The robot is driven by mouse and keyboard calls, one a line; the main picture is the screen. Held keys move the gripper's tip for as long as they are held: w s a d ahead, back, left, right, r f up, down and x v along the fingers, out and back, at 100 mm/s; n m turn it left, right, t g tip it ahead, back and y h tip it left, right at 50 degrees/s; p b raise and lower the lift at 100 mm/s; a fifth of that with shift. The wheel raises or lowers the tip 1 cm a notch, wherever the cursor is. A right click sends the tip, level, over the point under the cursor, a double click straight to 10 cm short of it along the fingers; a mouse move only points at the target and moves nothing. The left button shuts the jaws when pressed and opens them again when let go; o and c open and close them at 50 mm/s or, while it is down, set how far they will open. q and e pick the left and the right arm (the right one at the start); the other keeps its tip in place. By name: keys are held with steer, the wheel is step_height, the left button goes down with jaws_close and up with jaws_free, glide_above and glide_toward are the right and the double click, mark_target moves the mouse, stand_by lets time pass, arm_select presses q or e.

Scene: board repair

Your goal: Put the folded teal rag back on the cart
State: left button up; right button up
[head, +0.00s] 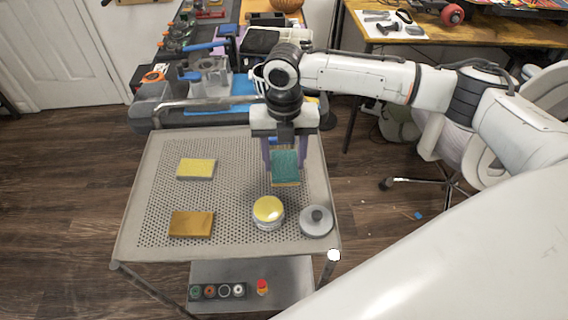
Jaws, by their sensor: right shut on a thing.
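The folded teal rag (285,166) is in my right gripper (285,152), with a tan edge showing along its lower side. My right gripper points down over the back right part of the cart (150,215), a grey cart with a perforated top. Its fingers show on either side of the rag and are shut on it. I cannot tell whether the rag touches the cart top or hangs a little above it. My left gripper is not in view.
On the cart top are a yellow sponge (196,168), a brown block (191,224), a yellow-topped round container (268,209) and a grey round lidded thing (316,220). The middle is clear. Behind stands a cluttered workbench (150,110). Small items sit on the lower shelf (215,270).

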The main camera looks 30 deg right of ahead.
mark_target(284, 162)
steer(key=shift+f, duration=0.95)
steer(key=shift+f, duration=0.1)
steer(key=o, duration=0.9)
steer(key=shift+o, duration=0.2)
step_height(284, 162, up, 12)
steer(key=shift+p, duration=0.4)
